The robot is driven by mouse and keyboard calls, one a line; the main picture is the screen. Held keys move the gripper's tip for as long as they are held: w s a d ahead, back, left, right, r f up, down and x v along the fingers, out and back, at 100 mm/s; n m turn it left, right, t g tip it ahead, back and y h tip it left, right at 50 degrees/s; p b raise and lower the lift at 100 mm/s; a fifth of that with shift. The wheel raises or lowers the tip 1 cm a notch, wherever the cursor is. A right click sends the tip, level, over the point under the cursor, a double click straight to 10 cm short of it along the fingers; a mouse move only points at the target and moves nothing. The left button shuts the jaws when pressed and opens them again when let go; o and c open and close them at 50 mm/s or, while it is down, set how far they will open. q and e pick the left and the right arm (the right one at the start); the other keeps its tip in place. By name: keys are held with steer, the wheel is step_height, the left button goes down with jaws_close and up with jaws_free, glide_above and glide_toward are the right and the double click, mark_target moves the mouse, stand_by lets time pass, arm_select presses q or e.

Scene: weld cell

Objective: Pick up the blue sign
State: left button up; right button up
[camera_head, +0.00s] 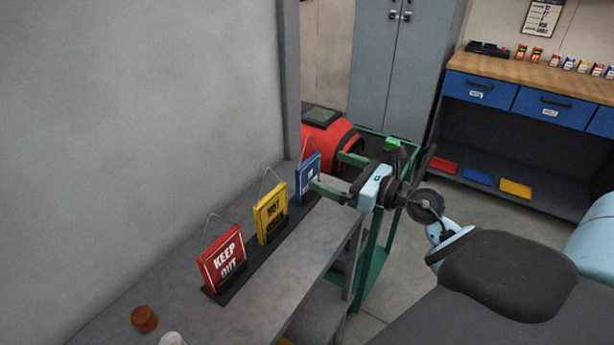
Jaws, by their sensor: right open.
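The blue sign (308,179) stands upright at the far end of a black stand on a grey bench, with a hanging cord at its top. My right gripper (331,174) is open, its two greenish fingers pointing left toward the blue sign. One finger tip is close to the sign's right edge; I cannot tell whether it touches. The other finger is farther back. My left gripper is not in view.
A yellow sign (271,213) and a red KEEP OUT sign (222,259) share the black stand (252,266). A brown cup-like object (144,319) is on the grey bench (290,284). A red machine (327,133) sits on a green cart (373,262) behind. A grey wall closes the left side.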

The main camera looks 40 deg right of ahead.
mark_target(311, 161)
steer(key=shift+w+a+r, duration=0.2)
steer(key=shift+w+a, duration=0.05)
steer(key=shift+w, duration=0.3)
steer(key=shift+w+a+f, duration=0.15)
steer(key=shift+w, duration=0.3)
steer(key=x, duration=0.1)
steer(key=p+x, duration=0.1)
steer(key=x, duration=0.2)
steer(key=shift+w+a+r, duration=0.15)
steer(key=shift+r, duration=0.15)
steer(key=shift+w+a+f, duration=0.1)
steer(key=shift+w+f, duration=0.05)
steer(key=shift+w, duration=0.1)
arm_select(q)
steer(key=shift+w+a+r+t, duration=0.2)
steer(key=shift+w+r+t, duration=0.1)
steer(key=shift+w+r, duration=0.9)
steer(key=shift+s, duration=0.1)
arm_select(e)
steer(key=c, duration=0.9)
